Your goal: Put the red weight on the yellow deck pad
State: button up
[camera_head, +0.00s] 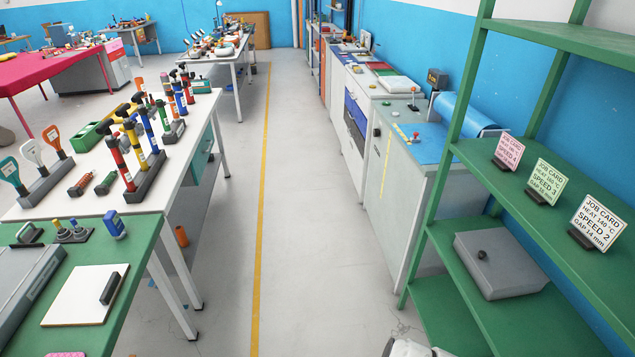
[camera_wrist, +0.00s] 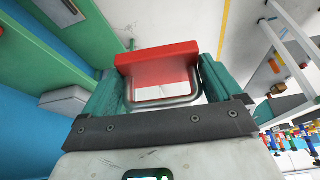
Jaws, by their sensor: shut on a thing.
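In the wrist view the red weight (camera_wrist: 158,62), a red block with a metal loop handle, sits between the two teal fingers of my gripper (camera_wrist: 162,82). My gripper is shut on it, and the handle lies toward the palm. The weight appears held up in the air, with floor visible beyond it. The head view does not show my gripper or the weight. I cannot make out a yellow deck pad in either view.
A green shelf rack (camera_head: 560,205) with job cards and a grey box (camera_head: 500,264) stands close on the right. A grey cabinet (camera_head: 400,205) stands beyond it. On the left are a green bench (camera_head: 145,232) and a white bench (camera_head: 200,112) with tools. The aisle between is clear.

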jog(key=shift+w+f, duration=0.3)
jog(key=shift+w, duration=0.05)
jog(key=w+d+r, duration=0.6)
jog(key=w+r, duration=0.3)
jog(key=r, duration=0.1)
jog(key=s+a+f, duration=0.2)
jog(key=s+f, duration=0.1)
jog(key=s+a+f, duration=0.2)
jog(key=s+f, duration=0.1)
jog(key=f, duration=0.1)
jog(key=s+a+f, duration=0.2)
jog(key=s+f, duration=0.1)
jog(key=shift+s+a+f, duration=0.15)
jog(key=shift+s, duration=0.2)
jog(key=shift+w+f+b, duration=0.15)
jog(key=shift+f+b, duration=2.55)
jog(key=shift+b, duration=0.05)
